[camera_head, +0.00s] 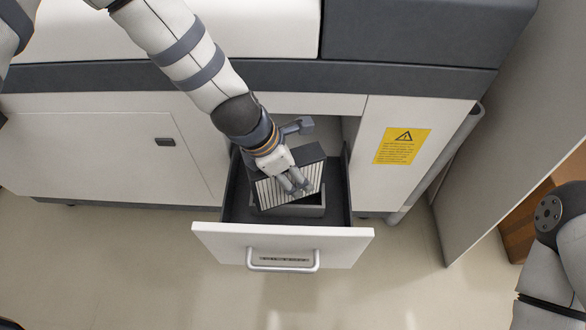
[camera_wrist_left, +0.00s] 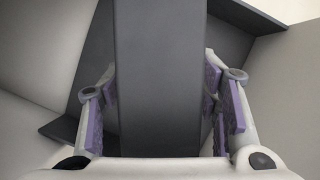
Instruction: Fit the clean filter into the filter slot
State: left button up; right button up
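The clean filter (camera_head: 270,192) has a pale pleated face and a dark frame. It is tilted over the open drawer in the head view, and its dark edge (camera_wrist_left: 160,85) fills the middle of the left wrist view. My left gripper (camera_head: 294,183) is shut on the filter, with purple pads on both sides of its edge. The filter slot (camera_head: 313,205) is a grey rectangular frame in the drawer, partly hidden under the filter. I cannot tell whether filter and slot touch. My right gripper is out of view.
The open drawer (camera_head: 225,236) has dark inner walls and a white front with a metal handle (camera_head: 283,267). The white cabinet (camera_head: 85,150) surrounds it, with a yellow warning label (camera_head: 402,146) at right. A grey panel (camera_head: 500,130) stands farther right. The floor ahead is clear.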

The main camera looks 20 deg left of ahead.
pick_arm(q)
jog(key=p+v, duration=0.1)
jog(key=v, duration=0.3)
jog(key=p+v, duration=0.1)
jog(key=v, duration=0.3)
jog(key=p+v, duration=0.1)
jog(key=v, duration=0.3)
jog(key=shift+w+d+r, duration=0.15)
jog(key=shift+w+r, duration=0.05)
jog(key=shift+r, duration=0.25)
jog(key=shift+s+r+p, duration=0.15)
jog(key=shift+p, duration=0.15)
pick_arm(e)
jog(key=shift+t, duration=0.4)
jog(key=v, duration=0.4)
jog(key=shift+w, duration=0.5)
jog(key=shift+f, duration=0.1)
